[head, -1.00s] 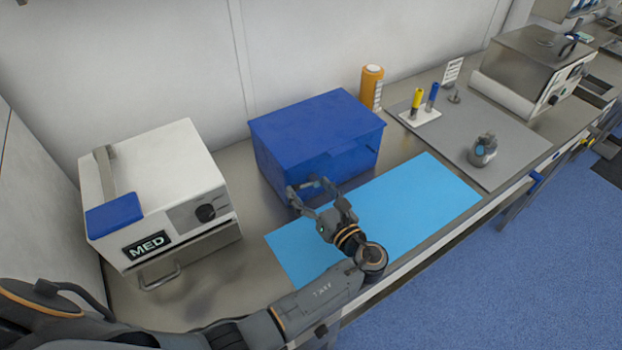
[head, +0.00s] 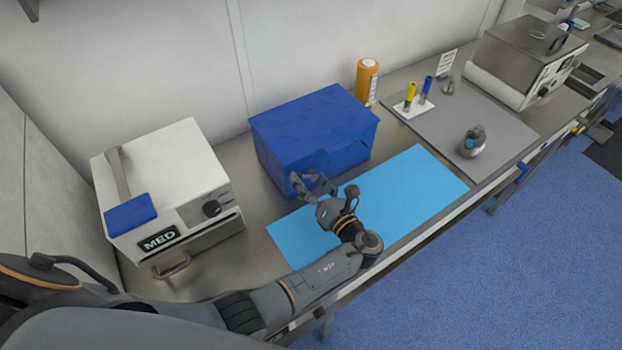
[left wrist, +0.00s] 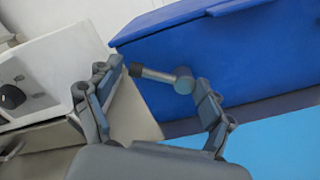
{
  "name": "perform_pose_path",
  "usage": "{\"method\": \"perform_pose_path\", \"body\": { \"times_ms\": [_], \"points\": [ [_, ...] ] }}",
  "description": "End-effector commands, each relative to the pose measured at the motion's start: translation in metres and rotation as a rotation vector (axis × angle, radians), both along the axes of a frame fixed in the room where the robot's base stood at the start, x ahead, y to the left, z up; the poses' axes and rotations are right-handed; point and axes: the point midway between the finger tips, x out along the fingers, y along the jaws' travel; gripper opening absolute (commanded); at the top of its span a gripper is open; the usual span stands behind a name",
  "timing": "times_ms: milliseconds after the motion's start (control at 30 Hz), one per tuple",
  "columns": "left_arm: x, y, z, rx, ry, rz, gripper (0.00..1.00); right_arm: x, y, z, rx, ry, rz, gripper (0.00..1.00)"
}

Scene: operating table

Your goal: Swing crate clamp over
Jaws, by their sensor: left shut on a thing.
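The blue crate (head: 310,130) stands closed against the back wall, and its front fills the upper right of the left wrist view (left wrist: 240,55). The clamp (left wrist: 160,75) is a short grey bar with a round blue-grey end, in front of the crate face. My left gripper (head: 314,182) is at the crate's lower front edge. In the left wrist view its two fingers (left wrist: 160,88) lie on either side of the clamp, shut on it. In the head view the fingers largely hide the clamp. My right gripper is out of view.
A white MED box (head: 160,185) with a handle stands left of the crate. A light blue mat (head: 420,185) lies in front of it, mostly bare. An orange bottle (head: 367,80) stands behind at the right, beside a grey mat (head: 510,130) with small items.

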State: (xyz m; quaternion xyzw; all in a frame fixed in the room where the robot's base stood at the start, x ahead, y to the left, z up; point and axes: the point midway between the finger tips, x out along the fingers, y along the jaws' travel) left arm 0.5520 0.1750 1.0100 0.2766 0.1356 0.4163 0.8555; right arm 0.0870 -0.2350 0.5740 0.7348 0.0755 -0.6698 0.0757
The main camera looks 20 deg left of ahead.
Motion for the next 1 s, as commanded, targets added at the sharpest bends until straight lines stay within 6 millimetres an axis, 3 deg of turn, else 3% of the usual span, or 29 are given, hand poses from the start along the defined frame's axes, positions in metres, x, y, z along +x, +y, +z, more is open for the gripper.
{"method": "perform_pose_path", "body": {
  "times_ms": [133, 167, 233, 667, 1000],
  "points": [
    [0.002, 0.006, 0.006, 0.01, -0.014, 0.014, 0.25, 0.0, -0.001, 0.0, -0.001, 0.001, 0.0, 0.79],
    [0.002, 0.006, 0.006, 0.01, -0.015, 0.014, 0.83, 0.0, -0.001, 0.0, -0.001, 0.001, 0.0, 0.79],
    [0.002, 0.006, 0.006, 0.009, -0.015, 0.013, 0.97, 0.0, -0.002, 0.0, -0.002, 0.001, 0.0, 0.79],
    [0.001, 0.002, 0.007, 0.001, -0.009, 0.004, 0.97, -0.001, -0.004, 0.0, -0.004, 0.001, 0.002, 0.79],
    [0.0, 0.005, 0.056, 0.0, -0.015, 0.008, 0.97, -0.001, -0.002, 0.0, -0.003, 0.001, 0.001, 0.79]
  ]
}}
